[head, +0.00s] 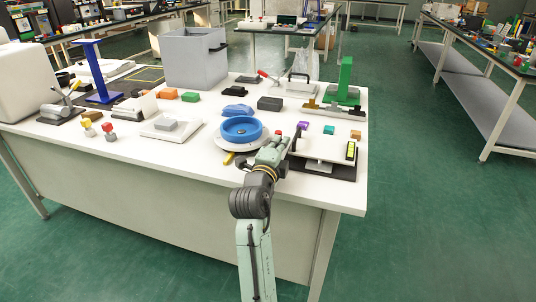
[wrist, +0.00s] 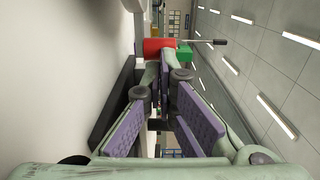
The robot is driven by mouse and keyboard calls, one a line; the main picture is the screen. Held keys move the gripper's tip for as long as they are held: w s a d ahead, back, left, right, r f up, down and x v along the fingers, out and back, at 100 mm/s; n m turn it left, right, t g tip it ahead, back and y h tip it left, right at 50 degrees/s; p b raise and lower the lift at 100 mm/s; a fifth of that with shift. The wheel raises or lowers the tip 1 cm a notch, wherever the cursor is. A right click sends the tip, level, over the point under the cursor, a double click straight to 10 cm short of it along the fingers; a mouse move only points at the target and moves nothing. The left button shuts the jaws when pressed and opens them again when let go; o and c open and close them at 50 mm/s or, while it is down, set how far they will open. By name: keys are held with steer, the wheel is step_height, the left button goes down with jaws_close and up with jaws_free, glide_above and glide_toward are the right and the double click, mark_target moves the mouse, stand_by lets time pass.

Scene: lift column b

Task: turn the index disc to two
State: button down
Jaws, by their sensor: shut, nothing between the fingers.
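A blue round dish-like disc (head: 241,129) sits on a white round base near the table's front edge in the head view. It is the only disc-like thing I can make out, and no number on it is readable. A short yellow piece (head: 228,158) sticks out at the front of its base. My gripper (head: 279,139) is just to the right of the disc, apart from its blue rim as far as I can tell. In the wrist view my gripper (wrist: 166,68) has its fingertips together, empty. A red cylinder (wrist: 158,48) shows just past the fingertips; contact is unclear.
A dark-based fixture with a white plate (head: 325,168) stands right of my gripper. A blue lump (head: 237,109) and a dark block (head: 270,103) lie behind the disc. A white stand with a grey block (head: 171,125) is to its left. A grey bin (head: 190,62) stands farther back.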

steer(key=shift+d+b+x, duration=0.2)
steer(key=shift+b+x, duration=0.4)
steer(key=shift+x, duration=0.65)
steer(key=shift+s, duration=0.1)
steer(key=v, duration=1.1)
steer(key=shift+s+a+r, duration=0.1)
steer(key=shift+s, duration=0.1)
steer(key=h+p, duration=0.1)
steer(key=w+a+m+g+h+p, duration=0.1)
steer(key=p, duration=0.1)
steer(key=shift+w+a+r+m, duration=0.2)
steer(key=shift+a+r+m, duration=0.1)
steer(key=shift+r, duration=0.1)
steer(key=shift+w+a+r+m+g+h+p, duration=0.1)
steer(key=shift+w+a+m+g+h+p, duration=0.25)
steer(key=shift+h+p, duration=0.35)
steer(key=p+x, duration=0.3)
steer(key=x, duration=0.5)
steer(key=shift+w+d, duration=0.2)
steer(key=shift+d, duration=0.15)
steer(key=shift+w+d, duration=0.2)
steer(key=shift+w, duration=0.3)
